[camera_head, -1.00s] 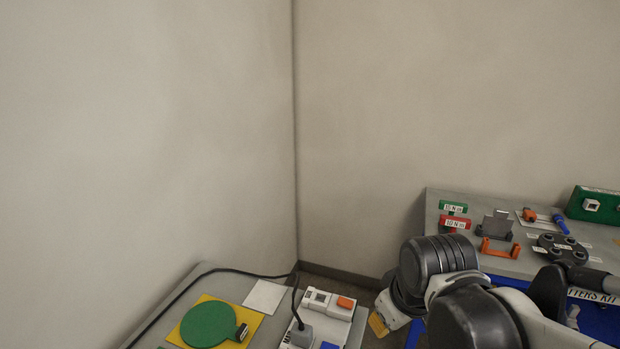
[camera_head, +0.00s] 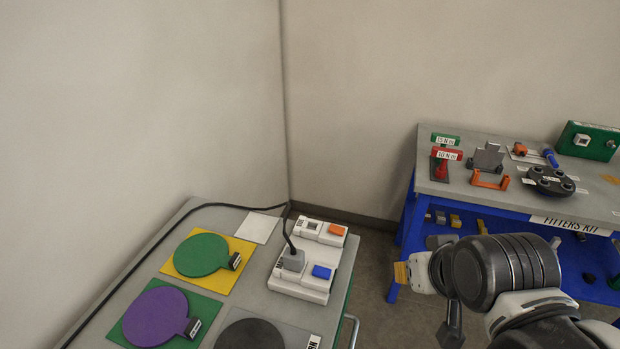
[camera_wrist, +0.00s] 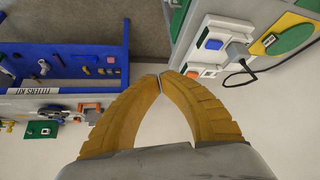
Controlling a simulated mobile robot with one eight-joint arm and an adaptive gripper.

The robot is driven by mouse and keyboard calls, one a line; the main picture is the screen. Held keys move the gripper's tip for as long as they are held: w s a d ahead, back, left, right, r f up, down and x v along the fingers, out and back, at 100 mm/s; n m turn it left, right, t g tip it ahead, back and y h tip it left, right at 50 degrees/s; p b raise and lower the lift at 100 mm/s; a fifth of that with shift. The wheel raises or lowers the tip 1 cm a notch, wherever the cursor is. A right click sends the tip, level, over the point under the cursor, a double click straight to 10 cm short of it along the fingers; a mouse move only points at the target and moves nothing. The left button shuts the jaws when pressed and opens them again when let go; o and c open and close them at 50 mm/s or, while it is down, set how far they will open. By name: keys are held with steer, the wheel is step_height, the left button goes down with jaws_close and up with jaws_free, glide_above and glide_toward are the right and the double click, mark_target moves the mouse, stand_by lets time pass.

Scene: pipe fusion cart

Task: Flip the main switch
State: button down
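A white switch box (camera_head: 315,262) stands on the grey cart top at lower centre, in two units. One unit has an orange rocker (camera_head: 336,230); the other has a blue rocker (camera_head: 321,272) and a grey plug (camera_head: 293,260) with a black cable. I cannot read which is the main switch. My gripper (camera_head: 401,272) is in the air to the right of the box, apart from it. In the wrist view its yellow fingers (camera_wrist: 160,77) meet at the tips with nothing between them. The box shows upper right there, with the blue rocker (camera_wrist: 214,44) and orange rocker (camera_wrist: 193,74).
Green (camera_head: 202,254) and purple (camera_head: 156,315) paddles lie on the cart (camera_head: 185,215) left of the box. A blue-framed bench (camera_head: 400,240) with tools and fittings stands at right. Open floor lies between cart and bench.

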steer(key=n+g+y+p, duration=0.3)
steer(key=n+g+p, duration=0.35)
steer(key=n, duration=0.75)
glide_above(311, 269)
steer(key=s+d, duration=0.1)
steer(key=d, duration=0.3)
steer(key=shift+s+d+r+t, duration=0.1)
steer(key=shift+s+r+t, duration=0.15)
steer(key=shift+r, duration=0.2)
steer(key=shift+f, duration=0.1)
steer(key=b+x, duration=0.4)
steer(key=x, duration=0.8)
steer(key=shift+d+f, duration=0.1)
steer(key=shift+f, duration=0.3)
steer(key=shift+f+b, duration=0.4)
steer(key=shift+f, duration=0.15)
